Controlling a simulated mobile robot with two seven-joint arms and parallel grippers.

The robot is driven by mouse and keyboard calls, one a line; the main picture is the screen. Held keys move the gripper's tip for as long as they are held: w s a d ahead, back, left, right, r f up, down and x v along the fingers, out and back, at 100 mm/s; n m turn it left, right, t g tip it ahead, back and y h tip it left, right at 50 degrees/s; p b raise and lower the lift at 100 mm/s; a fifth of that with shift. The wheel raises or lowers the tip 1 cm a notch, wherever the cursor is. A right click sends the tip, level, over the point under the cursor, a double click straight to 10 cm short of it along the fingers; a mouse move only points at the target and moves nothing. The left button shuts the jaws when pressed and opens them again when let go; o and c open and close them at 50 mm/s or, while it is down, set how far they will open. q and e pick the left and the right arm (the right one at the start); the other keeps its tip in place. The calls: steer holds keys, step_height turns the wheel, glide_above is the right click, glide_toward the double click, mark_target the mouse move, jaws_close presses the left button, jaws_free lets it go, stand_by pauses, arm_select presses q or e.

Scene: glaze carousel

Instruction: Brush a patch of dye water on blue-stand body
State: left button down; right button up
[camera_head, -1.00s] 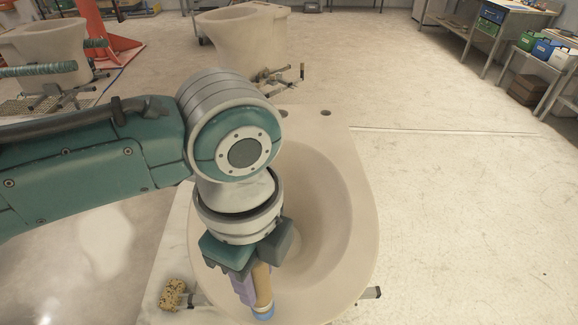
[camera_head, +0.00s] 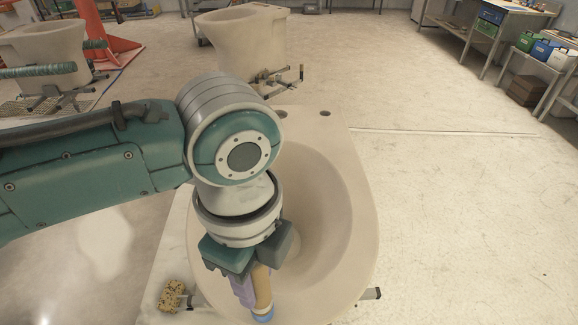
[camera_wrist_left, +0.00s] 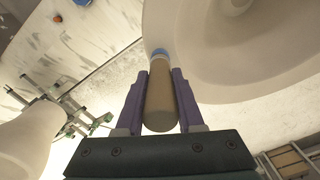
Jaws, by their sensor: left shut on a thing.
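A cream-coloured, toilet-like body (camera_head: 357,205) with an open bowl stands right in front of me in the head view. Its rim also shows in the left wrist view (camera_wrist_left: 285,88). I cannot tell its stand's colour. My left gripper (camera_head: 254,292) is over the near left part of this body, pointing down. Its purple fingers are shut on a brush (camera_wrist_left: 160,98) with a wooden handle and a blue collar. The brush's working end is hidden beyond the collar, so I cannot tell whether it touches the body. I see no clear dye patch. My right gripper is not in view.
A sponge (camera_head: 172,294) lies left of the near body. Another cream body (camera_head: 240,38) stands behind it, and a third (camera_head: 38,45) at the far left. A bench (camera_head: 507,22) and a shelf with coloured containers (camera_head: 543,47) line the right. The floor at right is clear.

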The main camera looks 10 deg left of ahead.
arm_select(q)
steer(key=shift+f, duration=0.35)
stand_by(0.3)
steer(key=w+d+b, duration=0.2)
steer(key=d+b, duration=0.1)
steer(key=d, duration=0.3)
steer(key=shift+d+b, duration=0.3)
steer(key=shift+d, duration=0.05)
stand_by(0.5)
steer(key=shift+s+a+f+p, duration=0.1)
steer(key=shift+s+a+p, duration=0.25)
steer(key=shift+a+p, duration=0.7)
steer(key=shift+s+a+p, duration=0.35)
steer(key=shift+a+p, duration=0.45)
steer(key=shift+a, duration=0.5)
steer(key=shift+s+a+f+p, duration=0.1)
steer(key=shift+s+a+p, duration=0.25)
steer(key=shift+a+p, duration=0.7)
steer(key=shift+a, duration=0.1)
